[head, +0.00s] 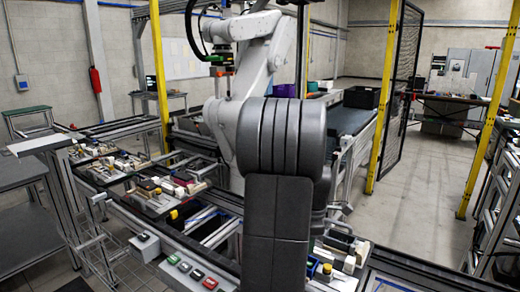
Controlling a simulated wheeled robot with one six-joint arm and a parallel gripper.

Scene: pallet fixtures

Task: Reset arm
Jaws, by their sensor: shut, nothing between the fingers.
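My arm is the task's object. A large dark grey link of my arm (282,140) stands upright in the middle of the head view and hides part of the scene behind it. My gripper cannot be made out in this view. Whether anything is near its fingers is not visible.
A white industrial arm (252,75) stands behind my arm. Pallet fixtures with small parts (155,195) sit on a rail line at left. A button panel (195,271) is at the front. Yellow posts (383,95) and a black mesh fence (403,90) stand right. Floor (415,215) is clear at right.

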